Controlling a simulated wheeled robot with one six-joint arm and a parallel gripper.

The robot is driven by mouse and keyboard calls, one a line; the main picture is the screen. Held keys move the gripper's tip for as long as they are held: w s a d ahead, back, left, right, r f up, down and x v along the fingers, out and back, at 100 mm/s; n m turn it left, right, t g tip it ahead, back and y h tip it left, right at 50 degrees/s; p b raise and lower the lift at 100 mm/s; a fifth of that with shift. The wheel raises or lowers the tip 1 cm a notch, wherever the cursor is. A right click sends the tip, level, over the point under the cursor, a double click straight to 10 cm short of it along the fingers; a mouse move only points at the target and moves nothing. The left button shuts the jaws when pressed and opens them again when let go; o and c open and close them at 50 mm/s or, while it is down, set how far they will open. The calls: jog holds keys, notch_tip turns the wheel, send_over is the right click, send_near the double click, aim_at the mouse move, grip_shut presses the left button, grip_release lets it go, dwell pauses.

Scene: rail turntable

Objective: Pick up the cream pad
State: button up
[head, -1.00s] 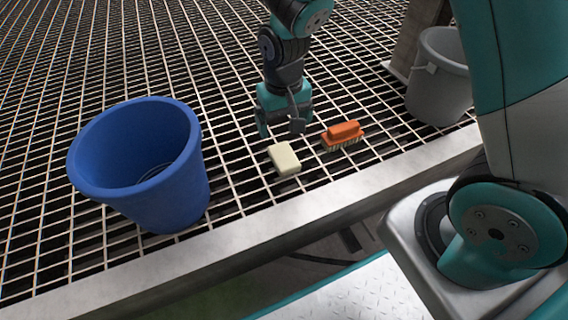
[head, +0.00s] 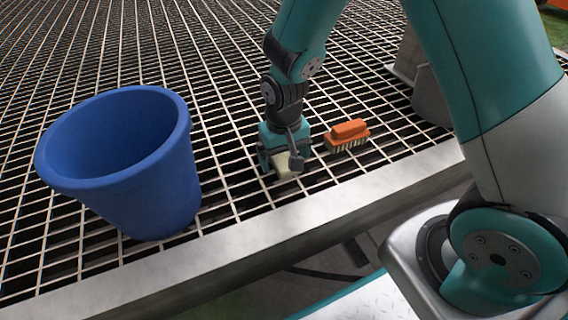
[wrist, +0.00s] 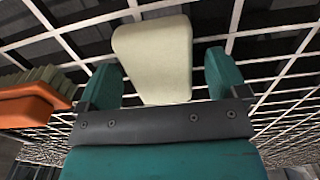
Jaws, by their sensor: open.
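The cream pad (head: 284,164) lies on the metal grating in the head view, partly hidden by my gripper (head: 282,166). In the wrist view the cream pad (wrist: 155,58) shows as a pale block with rounded edges. My gripper (wrist: 163,85) is open, its two teal fingers on either side of the pad's near part. The pad extends out past the fingertips. I cannot tell whether either finger touches it.
An orange brush (head: 347,134) with pale bristles lies just right of my gripper; it also shows in the wrist view (wrist: 28,104). A large blue bucket (head: 125,165) stands to the left. A grey bucket (head: 430,95) is partly hidden behind my arm. A metal edge (head: 330,212) borders the grating.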

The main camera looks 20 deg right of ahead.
aim_at(284, 155)
jog(key=shift+r, duration=0.1)
jog(key=c, duration=1)
jog(key=shift+r, duration=0.1)
notch_tip(284, 155, up, 20)
jog(key=p, duration=1)
jog(key=shift+o, duration=0.8)
jog(key=shift+p, duration=0.35)
jog(key=shift+c, duration=0.5)
